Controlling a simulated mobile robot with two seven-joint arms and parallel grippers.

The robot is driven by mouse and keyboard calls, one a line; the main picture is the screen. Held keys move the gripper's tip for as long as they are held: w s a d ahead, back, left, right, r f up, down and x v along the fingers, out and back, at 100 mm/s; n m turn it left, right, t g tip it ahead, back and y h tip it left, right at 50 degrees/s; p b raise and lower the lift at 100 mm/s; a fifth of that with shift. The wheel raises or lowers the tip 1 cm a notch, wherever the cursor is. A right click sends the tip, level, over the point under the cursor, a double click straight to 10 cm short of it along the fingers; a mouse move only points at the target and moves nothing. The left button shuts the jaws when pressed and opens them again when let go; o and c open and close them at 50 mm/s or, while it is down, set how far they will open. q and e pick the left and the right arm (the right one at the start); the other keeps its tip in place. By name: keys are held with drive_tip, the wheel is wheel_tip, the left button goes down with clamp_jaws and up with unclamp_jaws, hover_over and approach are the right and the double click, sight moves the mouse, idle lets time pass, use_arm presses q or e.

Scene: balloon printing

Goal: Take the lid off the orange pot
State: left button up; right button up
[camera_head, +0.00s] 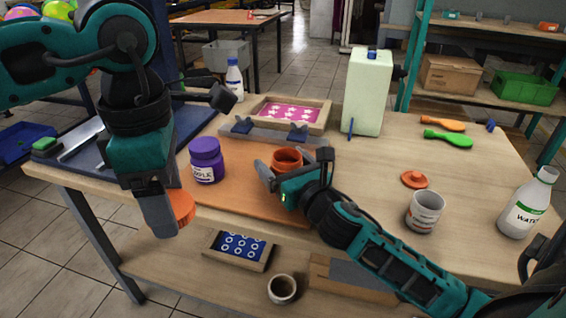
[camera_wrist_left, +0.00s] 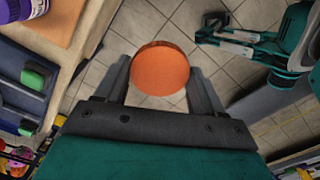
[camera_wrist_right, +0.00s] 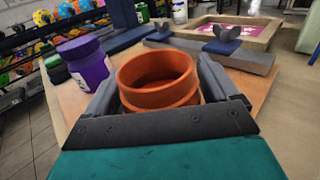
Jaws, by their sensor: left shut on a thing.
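The orange pot (camera_head: 287,160) stands uncovered on the brown board, its mouth open; it also shows in the right wrist view (camera_wrist_right: 158,82). My right gripper (camera_head: 297,166) is open around it, one finger on each side. Whether either finger touches it is hard to tell. My left gripper (camera_wrist_left: 160,72) is shut on a round orange lid (camera_wrist_left: 160,68), holding it in the air beyond the table's near left edge. The lid also shows in the head view (camera_head: 182,207), partly hidden by a finger. It is well apart from the pot.
A purple jar (camera_head: 206,160) stands left of the pot. A second orange lid (camera_head: 415,179) lies on the table by a grey-white pot (camera_head: 425,212). A water bottle (camera_head: 528,204) stands at the right. A pink-screened frame (camera_head: 327,117) lies behind.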

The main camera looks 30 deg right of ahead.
drive_tip(key=shift+o, duration=0.9)
